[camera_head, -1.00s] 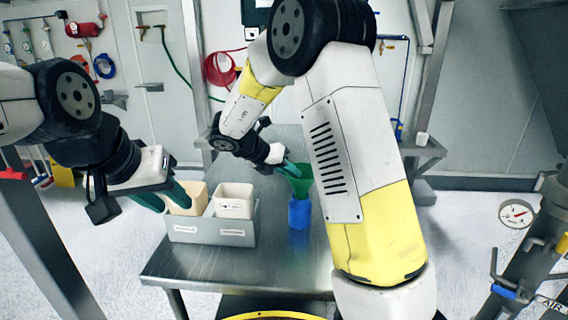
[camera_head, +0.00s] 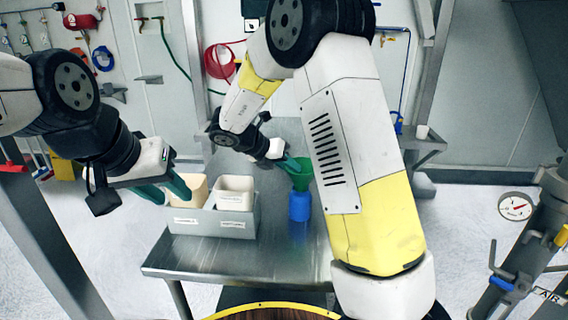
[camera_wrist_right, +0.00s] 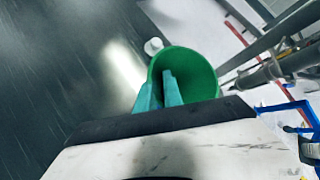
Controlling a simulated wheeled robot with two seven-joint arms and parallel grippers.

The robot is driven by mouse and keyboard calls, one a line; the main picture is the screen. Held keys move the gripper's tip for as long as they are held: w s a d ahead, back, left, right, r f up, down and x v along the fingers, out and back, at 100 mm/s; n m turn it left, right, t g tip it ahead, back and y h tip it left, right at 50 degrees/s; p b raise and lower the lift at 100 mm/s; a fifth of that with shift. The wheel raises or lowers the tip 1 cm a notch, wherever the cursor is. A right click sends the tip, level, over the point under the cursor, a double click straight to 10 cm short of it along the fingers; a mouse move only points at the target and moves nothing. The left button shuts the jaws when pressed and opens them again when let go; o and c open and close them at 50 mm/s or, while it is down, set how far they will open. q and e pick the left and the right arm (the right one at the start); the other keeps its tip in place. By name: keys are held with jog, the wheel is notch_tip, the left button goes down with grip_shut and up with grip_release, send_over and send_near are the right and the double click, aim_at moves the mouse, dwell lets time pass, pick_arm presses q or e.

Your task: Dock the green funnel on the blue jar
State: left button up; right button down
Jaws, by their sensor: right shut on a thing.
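The blue jar (camera_head: 299,207) stands upright on the metal table. The green funnel (camera_head: 302,176) is wide end up directly over it, its lower end at the jar's top. I cannot tell whether the spout is inside the jar's mouth. My right gripper (camera_head: 291,164) is shut on the funnel's wall from the left. My left gripper (camera_head: 166,190) is open and empty, in front of the cream bin.
A grey metal holder (camera_head: 212,223) with a cream bin (camera_head: 187,190) and a white bin (camera_head: 234,190) stands left of the jar. The table (camera_head: 225,263) is clear in front. A yellow-rimmed round top (camera_head: 270,308) is at the bottom edge. My right arm covers the table's right side.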

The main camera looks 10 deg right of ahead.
jog(key=shift+f, duration=0.55)
dwell(0.5)
jog(key=c, duration=1.8)
grip_release()
jog(key=shift+o, duration=0.2)
jog(key=v, duration=1.1)
